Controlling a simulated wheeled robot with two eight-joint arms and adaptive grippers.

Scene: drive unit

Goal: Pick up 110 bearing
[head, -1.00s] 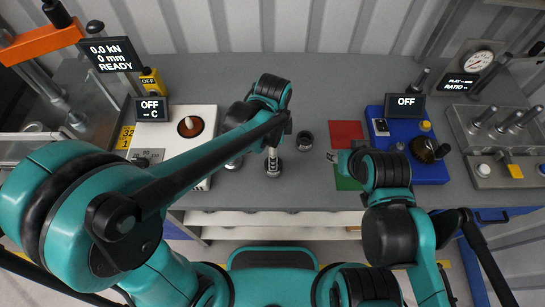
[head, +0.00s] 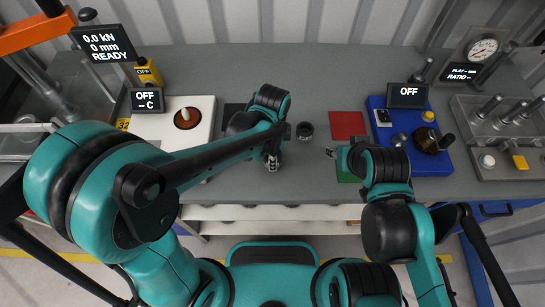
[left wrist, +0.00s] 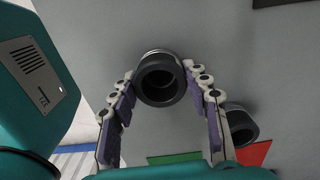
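A dark, ring-shaped bearing (left wrist: 160,84) with a silver rim at its far end sits between the fingertips of my left gripper (left wrist: 160,72) in the left wrist view. The fingertips appear to touch it on both sides. I cannot tell whether it is clear of the bench, and no label is readable. In the head view my left gripper (head: 272,163) points down at the bench, its arm hiding much around it. A second dark ring (head: 306,131) stands to its right; it also shows in the left wrist view (left wrist: 241,127). My right gripper (head: 331,153) is small and partly hidden.
A red patch (head: 347,123) and a green patch (head: 346,174) lie right of the second ring. A white unit (head: 190,113) stands at left, a blue unit (head: 432,157) at right, and a grey lever fixture (head: 500,165) beyond. The bench (head: 300,80) is clear at the back.

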